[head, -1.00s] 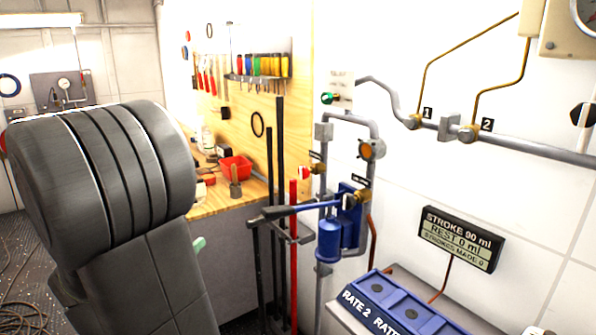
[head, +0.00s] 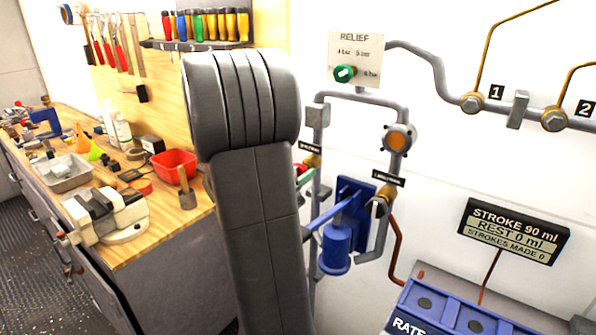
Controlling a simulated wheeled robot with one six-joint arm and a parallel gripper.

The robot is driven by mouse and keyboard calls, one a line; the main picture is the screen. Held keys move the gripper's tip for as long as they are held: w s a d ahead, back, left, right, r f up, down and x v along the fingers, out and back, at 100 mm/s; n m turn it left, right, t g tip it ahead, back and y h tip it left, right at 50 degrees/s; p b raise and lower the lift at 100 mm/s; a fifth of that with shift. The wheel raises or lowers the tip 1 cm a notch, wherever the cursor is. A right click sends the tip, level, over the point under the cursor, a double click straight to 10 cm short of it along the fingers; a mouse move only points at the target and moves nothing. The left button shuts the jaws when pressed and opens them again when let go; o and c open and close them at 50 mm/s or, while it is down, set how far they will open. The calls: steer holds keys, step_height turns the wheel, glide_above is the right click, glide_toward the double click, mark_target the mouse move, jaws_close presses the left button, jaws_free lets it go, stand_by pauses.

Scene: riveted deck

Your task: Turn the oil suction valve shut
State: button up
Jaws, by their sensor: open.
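Two small valves with brass bodies and black labels sit on the grey pipework around a blue hand pump (head: 336,243). The left valve (head: 303,172) has a red, white and green knob, partly hidden behind my arm. The right valve (head: 380,207) has a dark rounded handle beside its brass body, next to the pump. Their labels are too small to read surely, so I cannot tell which one is the oil suction valve. My grey arm link stands upright in front of the left part of the pipework. My gripper is not in view.
A green relief knob (head: 345,73) is on a plate above. A stroke display (head: 513,232) hangs at right over a blue box (head: 450,308). A wooden workbench (head: 185,222) with a vice (head: 105,212) and red bin (head: 174,166) stands left. White wall between pump and display is clear.

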steer(key=shift+w+d, duration=0.4)
steer(key=c, duration=1)
